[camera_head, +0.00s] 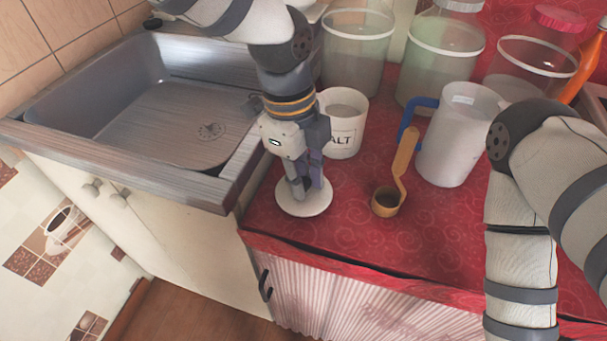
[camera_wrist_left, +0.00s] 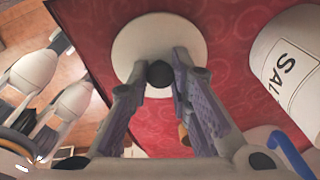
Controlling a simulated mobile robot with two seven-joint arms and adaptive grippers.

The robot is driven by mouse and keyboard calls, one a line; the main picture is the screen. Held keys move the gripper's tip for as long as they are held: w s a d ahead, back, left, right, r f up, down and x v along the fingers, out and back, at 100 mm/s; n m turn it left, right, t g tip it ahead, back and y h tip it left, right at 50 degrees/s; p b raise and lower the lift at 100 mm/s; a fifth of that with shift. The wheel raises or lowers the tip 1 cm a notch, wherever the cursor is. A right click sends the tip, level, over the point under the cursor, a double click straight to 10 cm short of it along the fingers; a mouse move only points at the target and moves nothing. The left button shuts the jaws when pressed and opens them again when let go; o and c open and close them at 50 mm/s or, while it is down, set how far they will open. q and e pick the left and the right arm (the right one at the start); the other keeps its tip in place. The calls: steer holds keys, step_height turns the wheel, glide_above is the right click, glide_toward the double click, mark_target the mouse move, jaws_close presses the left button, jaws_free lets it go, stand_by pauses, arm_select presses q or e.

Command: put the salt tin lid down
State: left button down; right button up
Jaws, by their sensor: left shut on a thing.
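The salt tin lid is a round white disc (camera_head: 307,201) at the front left of the red counter, by the sink. My left gripper (camera_head: 304,190) points down over it and is shut on its dark knob (camera_wrist_left: 159,74). In the left wrist view the lid (camera_wrist_left: 185,40) lies between and beyond the fingertips. It looks to be at or very near the cloth; I cannot tell whether it touches. My right gripper is not in view; only my right arm shows at the right.
A wooden-handled scoop (camera_head: 385,203) lies right of the lid. A white jug (camera_head: 455,135) with a blue handle stands further right. Several clear jars (camera_head: 357,50) line the back. The sink (camera_head: 180,120) is at left. The counter's front edge is close to the lid.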

arm_select(q)
steer(key=c, duration=1.5)
jaws_free()
steer(key=shift+f, duration=0.15)
steer(key=shift+o, duration=0.2)
step_height(320, 180, up, 12)
steer(key=a, duration=0.1)
steer(key=shift+w+a+p, duration=0.15)
steer(key=shift+w+p, duration=0.1)
steer(key=shift+p, duration=0.1)
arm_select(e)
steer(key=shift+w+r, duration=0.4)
